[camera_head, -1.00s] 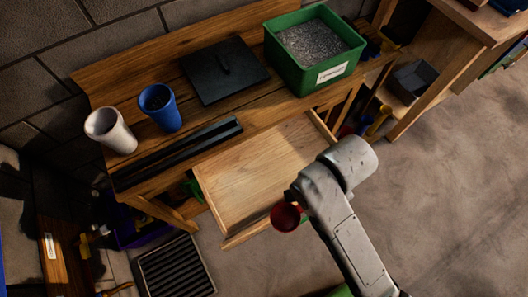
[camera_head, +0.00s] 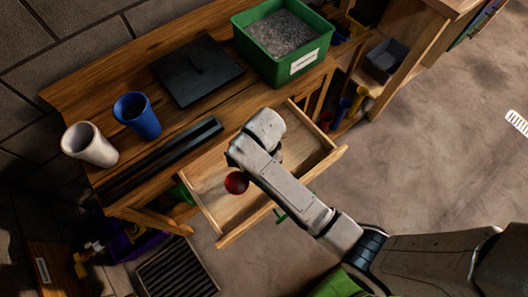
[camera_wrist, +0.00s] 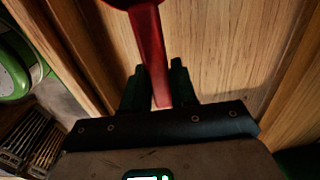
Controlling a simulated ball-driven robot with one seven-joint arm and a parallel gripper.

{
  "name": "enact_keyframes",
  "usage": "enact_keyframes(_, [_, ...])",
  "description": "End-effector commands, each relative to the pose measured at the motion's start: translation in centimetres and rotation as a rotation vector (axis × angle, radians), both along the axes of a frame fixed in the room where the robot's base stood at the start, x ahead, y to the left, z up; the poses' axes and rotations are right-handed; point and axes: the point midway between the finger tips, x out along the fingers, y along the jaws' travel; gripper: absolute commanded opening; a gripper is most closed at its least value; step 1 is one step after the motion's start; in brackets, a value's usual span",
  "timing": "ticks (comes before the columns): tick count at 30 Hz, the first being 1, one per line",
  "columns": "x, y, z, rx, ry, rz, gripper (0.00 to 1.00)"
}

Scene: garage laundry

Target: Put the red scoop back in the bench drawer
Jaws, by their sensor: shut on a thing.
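The red scoop (camera_head: 236,183) shows as a small red round shape at the end of my arm in the head view. In the wrist view its red handle (camera_wrist: 149,45) runs down between the two dark fingers of my gripper (camera_wrist: 158,85), which is shut on it. The scoop's bowl is mostly cut off at the top of that view. The bench drawer (camera_head: 231,233) is pulled open and looks empty where its wooden floor shows. The scoop appears over the drawer's left part; its height above the floor is hard to tell. My arm hides part of the drawer.
On the bench top stand a white cup (camera_head: 90,145), a blue cup (camera_head: 137,116), a black flat lid (camera_head: 196,70) and a green bin (camera_head: 283,45) of grey granules. A dark slatted crate (camera_head: 178,270) is on the floor below.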

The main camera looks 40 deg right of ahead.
Motion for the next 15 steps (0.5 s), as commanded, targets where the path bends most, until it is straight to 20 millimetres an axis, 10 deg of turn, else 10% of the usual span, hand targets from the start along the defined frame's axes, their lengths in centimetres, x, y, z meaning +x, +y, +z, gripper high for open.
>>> enact_keyframes(15, [0.3,0.1,-3.4,0.0,0.001,0.0,0.0])
